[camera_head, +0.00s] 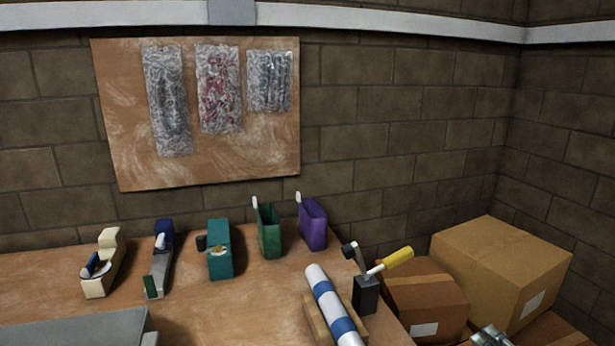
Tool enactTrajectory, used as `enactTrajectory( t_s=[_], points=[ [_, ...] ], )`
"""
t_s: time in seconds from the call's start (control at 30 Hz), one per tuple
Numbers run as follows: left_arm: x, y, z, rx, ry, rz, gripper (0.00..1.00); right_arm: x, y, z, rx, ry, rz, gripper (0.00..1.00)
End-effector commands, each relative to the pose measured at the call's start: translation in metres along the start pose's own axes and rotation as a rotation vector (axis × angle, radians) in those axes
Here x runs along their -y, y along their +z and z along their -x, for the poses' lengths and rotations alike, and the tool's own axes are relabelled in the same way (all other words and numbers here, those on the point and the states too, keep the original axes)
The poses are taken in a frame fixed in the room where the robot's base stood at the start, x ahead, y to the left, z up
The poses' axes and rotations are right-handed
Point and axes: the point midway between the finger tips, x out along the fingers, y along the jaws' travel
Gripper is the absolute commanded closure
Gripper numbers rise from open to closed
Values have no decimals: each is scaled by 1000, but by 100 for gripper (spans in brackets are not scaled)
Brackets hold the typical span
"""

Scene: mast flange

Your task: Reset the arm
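A small silver metal part at the bottom edge, right of centre, in front of the cardboard boxes, looks like the tip of my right gripper (490,337). Most of it is cut off by the frame, so I cannot see whether it is open or shut or holds anything. My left gripper and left arm are not in view.
The wooden bench (215,305) holds a row of small tools, a green holder (268,230), a purple holder (312,224), a blue-and-white striped cylinder (332,305), a dark tool holder (366,294) and a grey slab (75,330). Cardboard boxes (480,262) stand at right.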

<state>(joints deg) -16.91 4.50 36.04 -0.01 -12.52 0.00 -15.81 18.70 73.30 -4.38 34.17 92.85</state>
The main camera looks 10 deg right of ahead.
Motion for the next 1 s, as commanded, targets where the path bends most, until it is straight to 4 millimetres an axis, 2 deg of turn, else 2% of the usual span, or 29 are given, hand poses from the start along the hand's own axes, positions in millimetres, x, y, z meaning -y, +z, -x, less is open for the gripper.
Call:
enactTrajectory(
  t_s=[0.1, 0.27, 0.37, 0.57, 0.67, 0.77, 0.8, 0.87, 0.9, 0.97, 1.0],
  points=[
    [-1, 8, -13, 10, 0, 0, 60, -16, 10, 2, -3, 9, -12, 54],
    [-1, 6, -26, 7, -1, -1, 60, -42, 23, 9, -8, 40, -33, 54],
    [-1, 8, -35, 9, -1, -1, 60, -65, 32, 16, -11, 81, -44, 54],
    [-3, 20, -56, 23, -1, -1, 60, -128, 58, 37, -11, 213, -15, 54],
    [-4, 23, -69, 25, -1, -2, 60, -171, 77, 56, 1, 311, 29, 54],
    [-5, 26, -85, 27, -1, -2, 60, -225, 104, 84, 37, 448, 107, 54],
    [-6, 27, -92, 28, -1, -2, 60, -249, 116, 100, 62, 513, 148, 54],
    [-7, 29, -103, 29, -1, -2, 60, -285, 136, 126, 116, 616, 219, 54],
    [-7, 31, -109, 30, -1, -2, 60, -308, 150, 146, 161, 683, 271, 54],
    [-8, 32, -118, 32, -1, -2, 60, -339, 172, 178, 247, 784, 353, 54],
    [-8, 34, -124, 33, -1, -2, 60, -358, 187, 202, 315, 848, 410, 54]
  ],
)
